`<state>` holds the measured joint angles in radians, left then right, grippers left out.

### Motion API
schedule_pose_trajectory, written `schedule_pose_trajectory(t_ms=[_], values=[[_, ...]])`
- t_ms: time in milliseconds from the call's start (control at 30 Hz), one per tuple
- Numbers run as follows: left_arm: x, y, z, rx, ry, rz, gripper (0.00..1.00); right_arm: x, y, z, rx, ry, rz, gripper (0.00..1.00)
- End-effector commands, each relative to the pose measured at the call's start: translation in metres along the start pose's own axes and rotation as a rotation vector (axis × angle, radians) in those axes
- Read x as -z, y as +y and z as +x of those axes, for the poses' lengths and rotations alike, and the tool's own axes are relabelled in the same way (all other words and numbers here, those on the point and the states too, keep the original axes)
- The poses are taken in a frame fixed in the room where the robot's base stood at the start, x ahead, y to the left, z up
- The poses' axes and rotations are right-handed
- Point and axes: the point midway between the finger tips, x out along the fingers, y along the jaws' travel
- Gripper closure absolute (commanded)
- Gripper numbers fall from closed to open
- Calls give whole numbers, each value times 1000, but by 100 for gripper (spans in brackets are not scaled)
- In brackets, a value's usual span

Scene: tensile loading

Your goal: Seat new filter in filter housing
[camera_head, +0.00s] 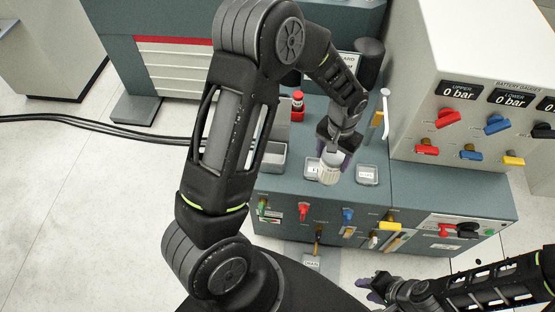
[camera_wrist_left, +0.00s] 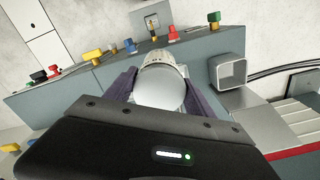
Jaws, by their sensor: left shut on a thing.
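A pale, short cylinder with a ribbed lower part, which I take to be the new filter (camera_head: 328,175), is upright over the top of the grey-green bench. My left gripper (camera_head: 335,150) points down and is shut on its upper end. In the left wrist view, its smooth white end (camera_wrist_left: 160,90) sits between the purple fingers, with a ribbed band beyond. I cannot make out the filter housing for certain, nor whether the filter's lower end touches anything. My right gripper (camera_head: 372,288) is low at the front, away from the bench, and looks open and empty.
A grey open bin (camera_head: 272,157) stands left of the filter and a small labelled tray (camera_head: 367,175) right of it. Colored valve handles (camera_head: 390,226) line the bench front. A white gauge panel (camera_head: 470,90) rises at right.

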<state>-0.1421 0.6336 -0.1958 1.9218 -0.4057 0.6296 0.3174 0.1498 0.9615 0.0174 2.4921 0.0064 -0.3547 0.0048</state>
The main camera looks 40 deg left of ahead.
Motion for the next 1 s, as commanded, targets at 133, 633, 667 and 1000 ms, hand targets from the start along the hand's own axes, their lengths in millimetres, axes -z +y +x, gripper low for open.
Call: schedule_pose_trajectory(t_ms=[133,633,667,1000], values=[[1,-1,0,0,2,-6,100,0,1,2,0,0,0,64],[37,-117,-7,21,17,-630,100,4,40,110,6,8,-6,64],[36,-128,-11,21,17,-691,100,5,43,119,6,9,-7,64],[7,-207,-54,0,6,-1170,100,8,65,179,11,15,-13,64]])
